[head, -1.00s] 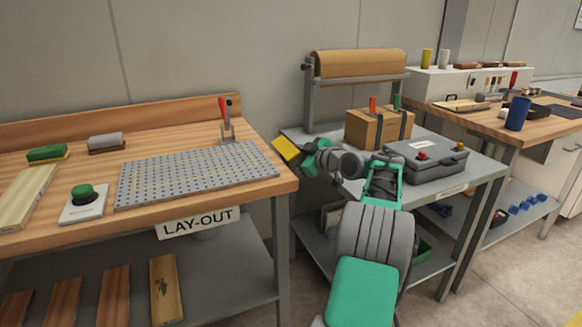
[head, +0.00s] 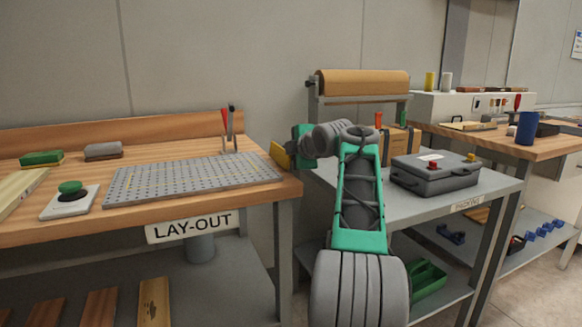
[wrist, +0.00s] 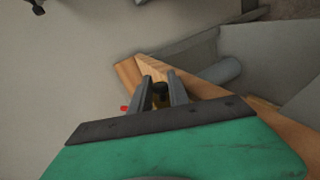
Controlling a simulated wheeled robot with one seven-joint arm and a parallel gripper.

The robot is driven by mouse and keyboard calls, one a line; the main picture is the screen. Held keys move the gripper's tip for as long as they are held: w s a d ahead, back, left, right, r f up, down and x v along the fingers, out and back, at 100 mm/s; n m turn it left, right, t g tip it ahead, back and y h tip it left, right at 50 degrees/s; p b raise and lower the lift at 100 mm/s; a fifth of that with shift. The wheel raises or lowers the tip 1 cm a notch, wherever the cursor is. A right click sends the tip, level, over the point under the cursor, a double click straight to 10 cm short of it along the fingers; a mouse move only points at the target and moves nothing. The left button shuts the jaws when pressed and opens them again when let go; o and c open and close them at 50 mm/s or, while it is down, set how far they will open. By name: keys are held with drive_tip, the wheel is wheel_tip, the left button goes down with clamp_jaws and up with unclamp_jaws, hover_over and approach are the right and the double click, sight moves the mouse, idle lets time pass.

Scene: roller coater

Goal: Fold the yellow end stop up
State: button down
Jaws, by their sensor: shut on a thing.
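The yellow end stop (head: 280,155) is at the right end of the LAY-OUT bench (head: 240,205), beside the perforated plate. It shows as a small, narrow yellow plate standing at a tilt. My gripper (head: 290,153) reaches it from the right and is shut on it. The hinge and most of the stop are hidden by my gripper.
The grey perforated plate (head: 190,179) covers the bench's right half. A red-handled clamp (head: 229,130) stands behind it. The packing table (head: 470,190), with a grey case (head: 435,174), stands right of my arm.

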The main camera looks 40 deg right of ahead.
drive_tip(key=shift+w+a+n+h+b, duration=0.1)
drive_tip(key=shift+a+n+h+b, duration=0.35)
drive_tip(key=shift+n+b, duration=0.5)
drive_tip(key=shift+r, duration=0.15)
drive_tip(key=c, duration=1.6)
unclamp_jaws()
drive_tip(key=shift+o, duration=0.2)
drive_tip(key=v, duration=0.7)
drive_tip(key=shift+s+a+r+p, duration=0.2)
drive_tip(key=shift+s+p, duration=0.1)
drive_tip(key=shift+p, duration=0.05)
